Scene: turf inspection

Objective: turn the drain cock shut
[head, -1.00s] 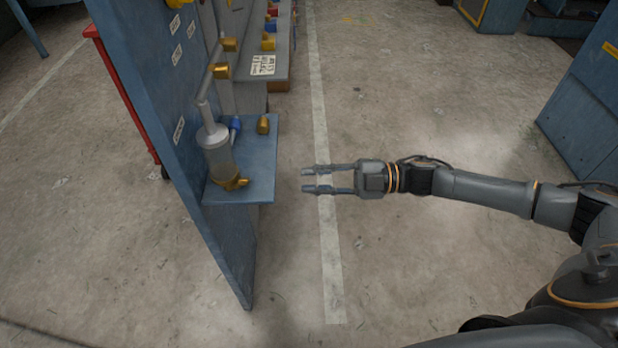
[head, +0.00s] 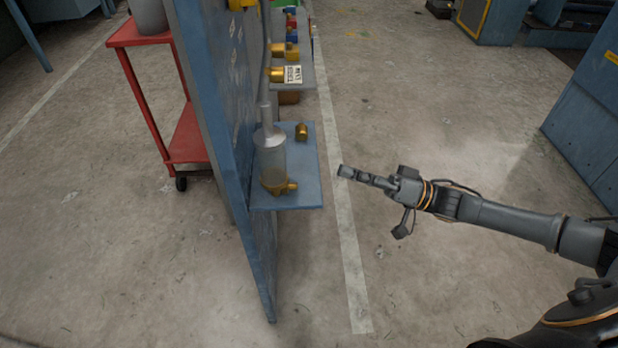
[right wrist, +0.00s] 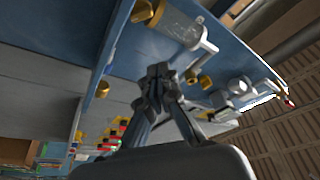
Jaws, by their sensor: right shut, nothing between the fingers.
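The drain cock (head: 284,188) is a brass fitting at the foot of a clear filter bowl (head: 271,160) with a grey top. The bowl stands upright over a small blue shelf on the blue panel. In the right wrist view the brass cock (right wrist: 148,12) shows at the top, at one end of the bowl (right wrist: 177,25). My right gripper (head: 343,171) is to the right of the shelf, apart from the cock, with its fingers pointing toward the panel. In the right wrist view its fingers (right wrist: 158,75) are together and empty. My left gripper is not in view.
A brass cylinder (head: 301,131) stands on the shelf (head: 307,178) behind the bowl. A second shelf farther back holds a white label (head: 293,74) and coloured fittings. A red cart (head: 187,130) stands left of the panel (head: 214,100). The floor right of the shelf is clear.

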